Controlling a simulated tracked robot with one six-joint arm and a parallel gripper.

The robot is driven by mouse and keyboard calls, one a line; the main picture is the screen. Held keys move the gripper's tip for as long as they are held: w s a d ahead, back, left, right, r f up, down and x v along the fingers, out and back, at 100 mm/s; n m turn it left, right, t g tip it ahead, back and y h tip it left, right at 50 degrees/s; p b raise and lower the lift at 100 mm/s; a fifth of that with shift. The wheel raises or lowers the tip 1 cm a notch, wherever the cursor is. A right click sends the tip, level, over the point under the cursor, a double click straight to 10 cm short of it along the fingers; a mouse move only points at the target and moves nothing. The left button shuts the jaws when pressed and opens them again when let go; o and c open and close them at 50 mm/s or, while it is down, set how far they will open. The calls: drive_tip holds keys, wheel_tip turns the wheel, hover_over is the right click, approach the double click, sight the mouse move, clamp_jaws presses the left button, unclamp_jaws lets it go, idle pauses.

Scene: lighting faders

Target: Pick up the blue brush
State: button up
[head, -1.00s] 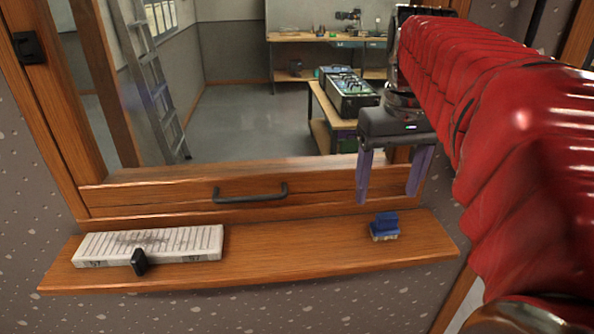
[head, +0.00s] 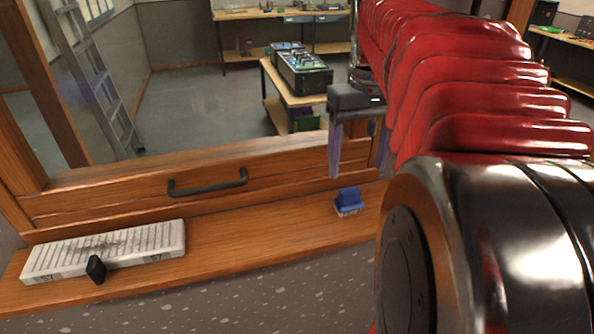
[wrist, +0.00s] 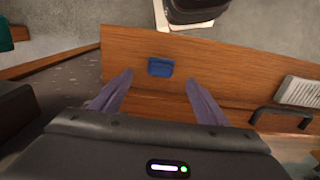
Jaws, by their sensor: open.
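The blue brush (head: 348,201) stands on the wooden ledge, with its blue handle up and pale bristles below in the head view. In the wrist view the brush (wrist: 160,67) shows from above, just beyond and between my two fingertips. My gripper (head: 357,172) points down with its purple fingers apart and empty, above the ledge near the brush. In the wrist view my gripper (wrist: 159,78) is also open. Nothing touches the brush except the ledge under it.
The wooden ledge (head: 235,247) also holds a white fader panel (head: 140,245) with a black knob (head: 96,269) on the left. A dark handle (head: 207,186) sits on the window frame behind. The ledge between panel and brush is clear.

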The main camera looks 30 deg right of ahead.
sight(351, 192)
drive_tip(key=shift+f, duration=2.25)
drive_tip(key=shift+w+a+f, duration=0.1)
drive_tip(key=shift+w+f, duration=0.05)
drive_tip(key=shift+f, duration=1.15)
drive_tip(key=shift+w+f, duration=0.1)
drive_tip(key=shift+f, duration=1.2)
drive_tip(key=shift+c, duration=0.5)
drive_tip(key=c, duration=1.1)
